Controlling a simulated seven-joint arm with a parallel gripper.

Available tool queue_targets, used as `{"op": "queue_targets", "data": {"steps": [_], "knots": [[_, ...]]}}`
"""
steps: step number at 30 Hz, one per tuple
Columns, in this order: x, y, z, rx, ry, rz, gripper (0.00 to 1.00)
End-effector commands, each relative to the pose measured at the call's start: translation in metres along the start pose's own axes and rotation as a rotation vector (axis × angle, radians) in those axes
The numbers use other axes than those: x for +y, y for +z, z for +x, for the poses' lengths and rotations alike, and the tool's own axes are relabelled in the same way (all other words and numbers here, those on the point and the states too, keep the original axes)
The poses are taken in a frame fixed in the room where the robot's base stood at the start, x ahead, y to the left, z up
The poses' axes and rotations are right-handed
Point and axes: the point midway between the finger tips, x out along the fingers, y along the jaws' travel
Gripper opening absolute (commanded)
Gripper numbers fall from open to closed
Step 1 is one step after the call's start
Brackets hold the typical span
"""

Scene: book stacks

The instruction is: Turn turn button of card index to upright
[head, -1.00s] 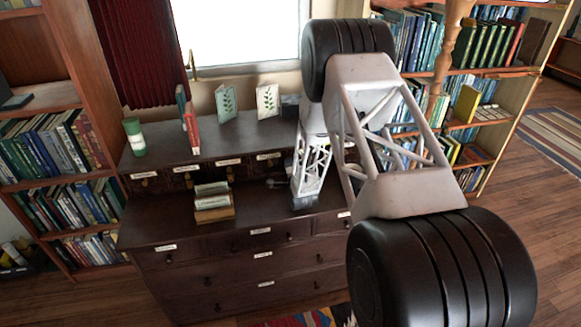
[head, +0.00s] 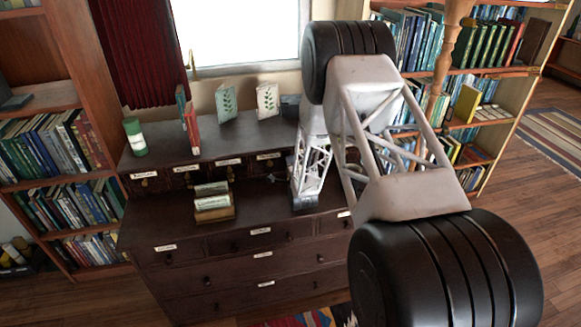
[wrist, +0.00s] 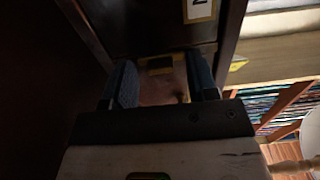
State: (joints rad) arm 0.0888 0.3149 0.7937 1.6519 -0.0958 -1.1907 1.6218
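The card index appears to be the dark wooden cabinet (head: 190,262) with labelled drawers, in the middle of the head view. My gripper (wrist: 164,80) reaches its upper row of small drawers at the right end; in the head view my arm mostly hides that spot. In the wrist view the two dark bluish fingers stand apart. A small yellowish, brass-like piece (wrist: 160,65) shows between and beyond them, in front of a dark drawer face. It may be the turn button; its angle and any contact with the fingers cannot be told.
A tray of cards (head: 213,206) sits on the cabinet's ledge, left of my gripper. A green-and-white cylinder (head: 135,137), red book (head: 192,128) and leaf-print cards (head: 226,103) stand on top. Bookshelves (head: 60,150) flank the cabinet. The wrist view shows a pale label (wrist: 199,9).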

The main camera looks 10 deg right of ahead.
Motion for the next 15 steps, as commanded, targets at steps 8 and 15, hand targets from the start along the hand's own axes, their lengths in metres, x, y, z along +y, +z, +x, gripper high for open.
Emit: {"op": "queue_targets", "data": {"steps": [8,15], "knots": [[0.000,0.000,-0.001,0.000,0.000,0.000,0.53],[-0.001,0.000,-0.013,0.000,-0.001,0.000,0.53]]}}
